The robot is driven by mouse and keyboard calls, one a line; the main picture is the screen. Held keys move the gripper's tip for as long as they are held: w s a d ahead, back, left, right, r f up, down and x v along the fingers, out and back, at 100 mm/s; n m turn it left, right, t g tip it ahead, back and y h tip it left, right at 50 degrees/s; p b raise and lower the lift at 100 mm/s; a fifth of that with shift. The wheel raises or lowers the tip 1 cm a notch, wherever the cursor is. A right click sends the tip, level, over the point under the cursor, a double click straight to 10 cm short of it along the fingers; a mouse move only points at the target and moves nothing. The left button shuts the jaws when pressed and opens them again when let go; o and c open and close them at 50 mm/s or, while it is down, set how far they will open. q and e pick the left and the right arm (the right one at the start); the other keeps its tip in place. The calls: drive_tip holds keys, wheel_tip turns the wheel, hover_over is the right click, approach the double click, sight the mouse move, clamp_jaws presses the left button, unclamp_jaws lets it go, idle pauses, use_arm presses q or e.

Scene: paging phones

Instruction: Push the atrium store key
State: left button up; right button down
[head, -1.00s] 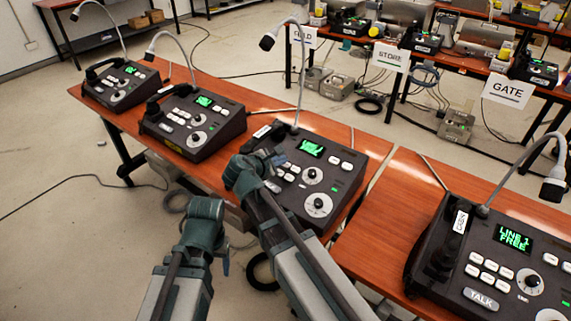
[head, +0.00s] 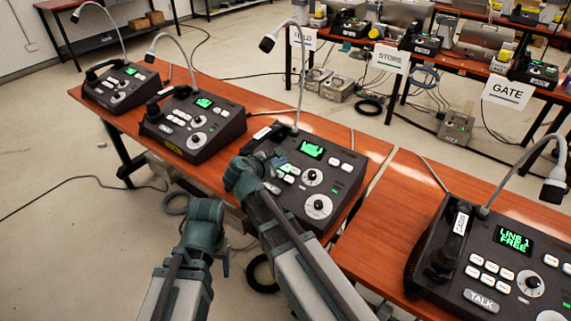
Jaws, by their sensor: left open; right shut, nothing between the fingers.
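Several dark paging phones stand on the orange tables, each with a green screen, white keys, dials and a gooseneck microphone. My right gripper (head: 277,160) is shut and empty over the upper left keys of the middle phone (head: 343,186), and its hand covers that phone's left side. I cannot tell whether its tips touch a key. My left gripper (head: 212,238) is open and empty in front of the table edge, left of the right arm. The key labels on the middle phone are too small to read, so I cannot pick out the atrium store key.
A phone (head: 492,273) with a LINE 1 FREE screen is at the right on another table (head: 375,240). Two more phones (head: 187,118) (head: 120,82) stand to the left. Signs reading STORE (head: 390,58) and GATE (head: 508,91) hang on the back tables.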

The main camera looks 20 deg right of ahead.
drive_tip(key=shift+r, duration=0.15)
drive_tip(key=r+p, duration=0.2)
drive_tip(key=a+r+p, duration=0.1)
drive_tip(key=p, duration=0.1)
drive_tip(key=s+r+p, duration=0.1)
drive_tip(key=r, duration=0.1)
drive_tip(key=shift+a+r+p, duration=0.15)
drive_tip(key=shift+r+p, duration=0.15)
drive_tip(key=shift+p, duration=0.1)
idle(0.4)
drive_tip(key=s+a+f+m+g+y+p, duration=0.2)
drive_tip(key=s+m, duration=0.5)
drive_tip(key=s, duration=0.4)
drive_tip(key=s+a+f+m+g+y+p, duration=0.3)
drive_tip(key=s+a, duration=0.6)
drive_tip(key=s, duration=0.3)
drive_tip(key=f+m+g+y, duration=0.1)
drive_tip(key=m+g+y, duration=0.1)
drive_tip(key=m+g, duration=0.1)
drive_tip(key=shift+a+m+g+y, duration=0.3)
drive_tip(key=shift+m+y, duration=0.1)
drive_tip(key=shift+m, duration=0.1)
